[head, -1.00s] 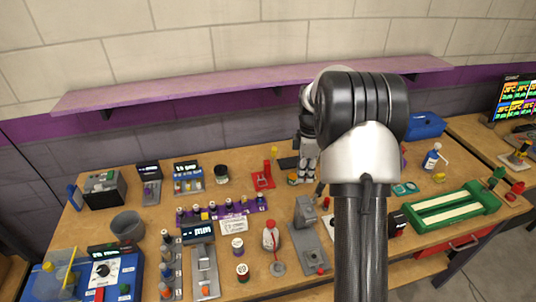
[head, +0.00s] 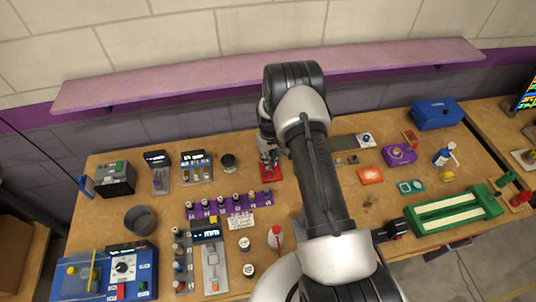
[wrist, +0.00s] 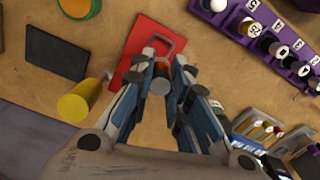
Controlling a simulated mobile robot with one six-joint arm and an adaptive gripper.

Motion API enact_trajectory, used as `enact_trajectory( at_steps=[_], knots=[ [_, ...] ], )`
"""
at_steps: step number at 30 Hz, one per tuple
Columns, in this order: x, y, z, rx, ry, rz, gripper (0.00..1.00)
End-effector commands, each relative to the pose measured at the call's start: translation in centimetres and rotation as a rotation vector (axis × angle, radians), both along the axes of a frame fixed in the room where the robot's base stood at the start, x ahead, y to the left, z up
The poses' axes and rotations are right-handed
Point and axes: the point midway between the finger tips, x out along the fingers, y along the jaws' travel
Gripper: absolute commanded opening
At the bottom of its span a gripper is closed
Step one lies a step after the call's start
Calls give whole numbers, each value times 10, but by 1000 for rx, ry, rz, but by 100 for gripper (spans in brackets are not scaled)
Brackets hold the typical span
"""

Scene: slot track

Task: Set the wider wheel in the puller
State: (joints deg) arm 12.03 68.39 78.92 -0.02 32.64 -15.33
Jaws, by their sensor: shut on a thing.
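The red puller (wrist: 150,43) lies on the bench with a grey U-shaped bracket on it. In the head view its red base (head: 270,172) shows at the mid bench, partly covered by my gripper. My gripper (wrist: 160,82) is over the puller, fingers pointing at it and shut on a small round grey and copper-coloured piece (wrist: 160,86), probably a wheel. The piece shows between the fingertips, close to the bracket in the picture. I cannot tell whether it touches the puller. Its width against another wheel cannot be judged here.
A yellow cylinder (wrist: 75,106) is close left of my fingers in the wrist view. A dark pad (wrist: 56,53) lies beyond it. A purple rack (head: 227,205) with several numbered, capped pieces stands nearby. Bare bench lies between the puller and the rack.

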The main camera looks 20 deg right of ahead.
Motion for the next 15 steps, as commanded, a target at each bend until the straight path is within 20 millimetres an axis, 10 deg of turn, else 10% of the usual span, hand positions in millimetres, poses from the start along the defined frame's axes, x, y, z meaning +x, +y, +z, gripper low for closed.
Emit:
enact_trajectory(
  at_steps=[15],
  knots=[
    [0,0,-43,0,0,1,0]
  ],
)
